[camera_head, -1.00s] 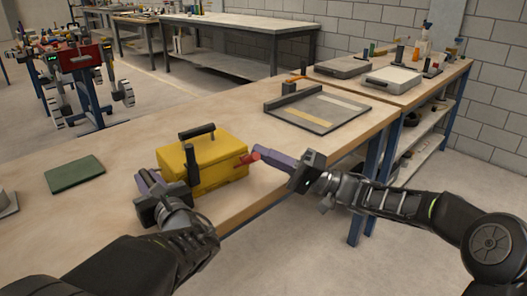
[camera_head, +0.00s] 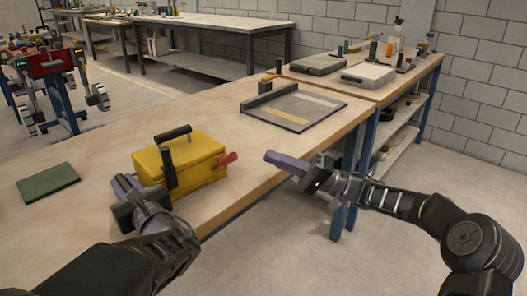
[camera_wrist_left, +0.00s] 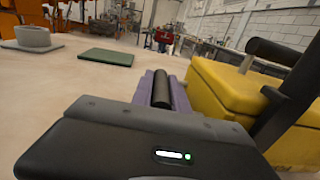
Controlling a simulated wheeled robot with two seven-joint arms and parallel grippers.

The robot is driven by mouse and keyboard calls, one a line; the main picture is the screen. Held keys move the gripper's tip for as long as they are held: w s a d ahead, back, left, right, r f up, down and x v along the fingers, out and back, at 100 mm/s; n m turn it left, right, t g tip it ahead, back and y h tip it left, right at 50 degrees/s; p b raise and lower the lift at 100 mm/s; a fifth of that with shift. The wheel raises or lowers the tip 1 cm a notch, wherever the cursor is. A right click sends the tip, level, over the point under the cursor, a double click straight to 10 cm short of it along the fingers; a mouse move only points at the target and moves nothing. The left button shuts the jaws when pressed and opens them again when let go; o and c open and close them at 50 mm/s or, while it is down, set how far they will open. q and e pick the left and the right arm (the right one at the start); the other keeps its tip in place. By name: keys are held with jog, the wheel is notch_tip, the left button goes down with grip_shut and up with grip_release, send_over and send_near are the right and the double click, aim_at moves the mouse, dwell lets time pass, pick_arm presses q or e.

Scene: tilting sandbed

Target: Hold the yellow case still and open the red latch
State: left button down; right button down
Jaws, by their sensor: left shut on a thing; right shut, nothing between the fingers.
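The yellow case (camera_head: 195,160) stands on the workbench with a black handle on top; it also shows in the left wrist view (camera_wrist_left: 220,95). The red latch (camera_head: 228,158) sticks out from its right end, tilted slightly upward. My left gripper (camera_head: 125,185) is at the case's left end. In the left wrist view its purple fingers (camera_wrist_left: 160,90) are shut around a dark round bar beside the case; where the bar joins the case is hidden. My right gripper (camera_head: 270,157) is shut and empty, to the right of the latch with a gap between them.
A green pad (camera_head: 48,182) lies left of the case. A grey flat board (camera_head: 295,107) lies behind and to the right. Bare bench top lies behind the case.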

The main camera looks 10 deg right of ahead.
dwell(0.3)
pick_arm(q)
jog(key=c, duration=1.2)
grip_release()
jog(key=v, duration=1.2)
